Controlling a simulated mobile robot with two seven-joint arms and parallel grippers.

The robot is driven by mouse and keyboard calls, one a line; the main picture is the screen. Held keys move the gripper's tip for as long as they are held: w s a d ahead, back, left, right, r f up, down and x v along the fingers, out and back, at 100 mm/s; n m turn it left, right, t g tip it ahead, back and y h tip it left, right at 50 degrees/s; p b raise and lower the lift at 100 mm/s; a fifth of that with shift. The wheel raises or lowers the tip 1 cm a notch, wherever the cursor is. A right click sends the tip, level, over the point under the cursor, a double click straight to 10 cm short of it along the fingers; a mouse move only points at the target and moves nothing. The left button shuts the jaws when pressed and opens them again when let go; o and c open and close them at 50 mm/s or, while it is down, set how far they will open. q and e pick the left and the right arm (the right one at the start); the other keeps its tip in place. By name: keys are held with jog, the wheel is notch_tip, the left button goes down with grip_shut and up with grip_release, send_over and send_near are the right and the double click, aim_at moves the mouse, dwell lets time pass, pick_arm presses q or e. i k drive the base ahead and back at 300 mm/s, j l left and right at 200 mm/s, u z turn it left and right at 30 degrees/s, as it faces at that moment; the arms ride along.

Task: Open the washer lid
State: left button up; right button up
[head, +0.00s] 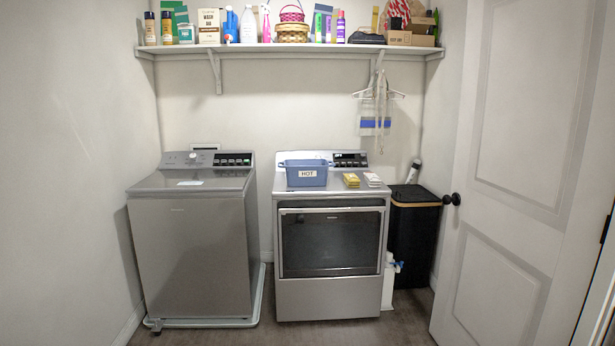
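The grey topload washer (190,255) stands on the left on a pale tray. Its lid (192,183) lies flat on top and is closed, with a small pale label on it. A control panel (205,160) with a knob and dark buttons rises behind the lid. Neither of my grippers shows in the head view.
A front-door dryer (330,249) stands to the right, with a blue "HOT" bin (305,173) on top. A black hamper (415,240) and an open white door (522,170) are further right. A loaded shelf (290,47) runs above. Some dark floor shows in front.

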aim_at(229, 179)
jog(key=i+l+z, duration=0.35)
jog(key=i, duration=0.65)
jog(key=i+z, duration=0.3)
jog(key=i, duration=0.7)
jog(key=i+u, duration=0.1)
jog(key=i, duration=0.45)
jog(key=i+l+u, duration=0.1)
jog(key=i, duration=0.4)
jog(key=i+l+u, duration=0.1)
jog(key=i, duration=0.45)
jog(key=i+l+u, duration=0.15)
jog(key=i, duration=0.2)
jog(key=i+l+u, duration=0.2)
jog(key=i, duration=0.2)
jog(key=u, duration=2.15)
jog(key=z, duration=0.2)
